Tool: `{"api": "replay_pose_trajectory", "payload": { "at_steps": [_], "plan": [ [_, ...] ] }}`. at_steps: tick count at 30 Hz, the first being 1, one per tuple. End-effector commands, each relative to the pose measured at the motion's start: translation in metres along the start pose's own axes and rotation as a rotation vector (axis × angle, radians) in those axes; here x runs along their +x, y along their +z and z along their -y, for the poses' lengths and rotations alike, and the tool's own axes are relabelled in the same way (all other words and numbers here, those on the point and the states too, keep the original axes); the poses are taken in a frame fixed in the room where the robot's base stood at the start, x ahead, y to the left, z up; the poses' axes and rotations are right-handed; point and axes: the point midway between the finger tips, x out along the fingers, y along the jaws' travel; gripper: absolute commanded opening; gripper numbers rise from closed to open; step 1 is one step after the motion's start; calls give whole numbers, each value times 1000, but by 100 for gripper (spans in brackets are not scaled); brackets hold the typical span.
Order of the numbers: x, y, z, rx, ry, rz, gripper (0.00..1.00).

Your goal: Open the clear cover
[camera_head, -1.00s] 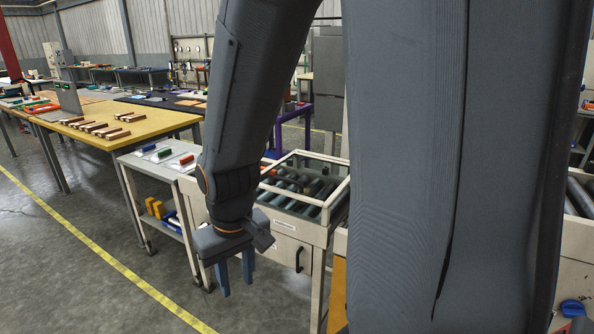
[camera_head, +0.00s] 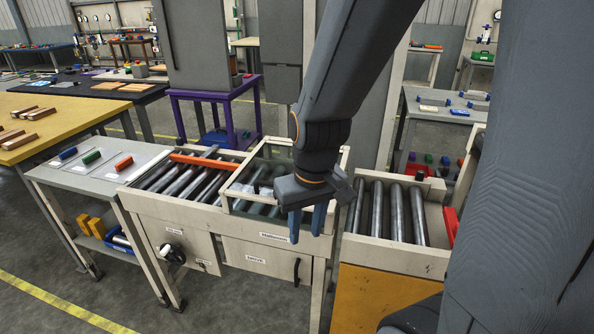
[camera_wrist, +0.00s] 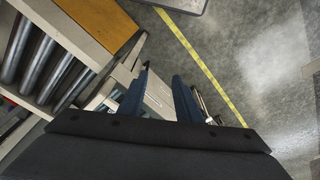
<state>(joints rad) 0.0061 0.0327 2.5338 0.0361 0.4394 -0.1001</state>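The clear cover (camera_head: 282,160) is a see-through panel in a cream frame. It lies over the right part of a roller station, and dark rollers show through it. My gripper (camera_head: 307,226) hangs fingers down at the station's front right corner, in front of the cover, and hides part of its front right edge. Whether it touches the frame I cannot tell. In the wrist view, its two blue fingers (camera_wrist: 160,97) are apart with nothing held between them.
An orange bar (camera_head: 205,162) lies across the rollers left of the cover. A cabinet door with a black handle (camera_head: 297,271) is below. Another roller conveyor (camera_head: 392,212) stands to the right. A grey side table (camera_head: 100,170) stands left. Floor in front is clear.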

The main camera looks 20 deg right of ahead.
Motion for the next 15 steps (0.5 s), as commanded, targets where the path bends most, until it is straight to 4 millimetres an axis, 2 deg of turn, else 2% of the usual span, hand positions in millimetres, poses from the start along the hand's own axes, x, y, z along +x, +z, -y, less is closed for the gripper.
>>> {"api": "replay_pose_trajectory", "payload": {
  "at_steps": [7,12,15],
  "plan": [
    [3,-73,-12,-295,-51,-85,31],
    [-3,-130,-23,-551,-69,-179,31],
    [-8,-158,-29,-681,-66,-233,31]
  ]
}}
